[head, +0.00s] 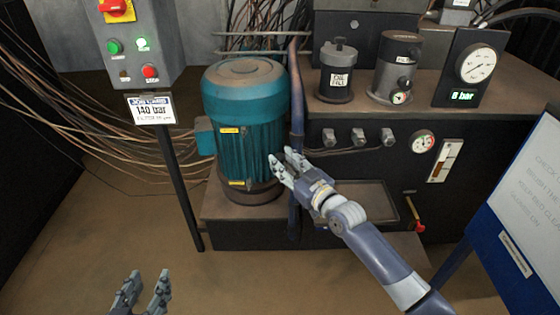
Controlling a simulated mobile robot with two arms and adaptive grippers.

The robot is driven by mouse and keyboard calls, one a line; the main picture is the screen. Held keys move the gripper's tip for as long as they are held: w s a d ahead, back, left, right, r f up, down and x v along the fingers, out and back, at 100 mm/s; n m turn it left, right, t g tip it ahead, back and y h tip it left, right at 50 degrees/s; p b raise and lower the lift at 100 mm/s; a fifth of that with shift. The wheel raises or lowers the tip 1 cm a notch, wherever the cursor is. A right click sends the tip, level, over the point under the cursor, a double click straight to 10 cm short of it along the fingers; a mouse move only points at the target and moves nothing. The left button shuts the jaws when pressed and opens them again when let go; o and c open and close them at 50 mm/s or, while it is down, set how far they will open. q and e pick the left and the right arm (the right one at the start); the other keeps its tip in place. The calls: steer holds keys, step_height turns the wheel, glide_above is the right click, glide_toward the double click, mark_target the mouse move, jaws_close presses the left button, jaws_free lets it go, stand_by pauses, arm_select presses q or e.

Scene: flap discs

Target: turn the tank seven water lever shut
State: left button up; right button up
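No tank or lever marked seven can be read in the head view. A small red-handled lever (416,217) with a yellow part hangs on the front of the dark hydraulic unit, at the lower right; I cannot tell what it serves. My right gripper (284,163) is open and empty in front of the teal motor's right side, left of and above that lever and apart from it. My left gripper (147,287) is open and empty, low at the bottom edge over the floor.
A teal motor (243,110) stands on the dark unit's base. A control post (140,45) with a 140 bar sign (151,109) stands at left. Gauges, an oil filler (338,75) and a whiteboard (525,200) are at right. Cables lie behind; floor at lower left is clear.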

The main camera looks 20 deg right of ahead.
arm_select(q)
steer(key=shift+w+d+r+t, duration=0.2)
steer(key=shift+w+r+t, duration=0.2)
steer(key=shift+r, duration=0.35)
steer(key=shift+w+d+r+t, duration=0.15)
steer(key=shift+w+r+t, duration=0.2)
steer(key=shift+r, duration=0.35)
arm_select(e)
steer(key=shift+x, duration=1.15)
jaws_close()
arm_select(q)
steer(key=shift+s, duration=0.15)
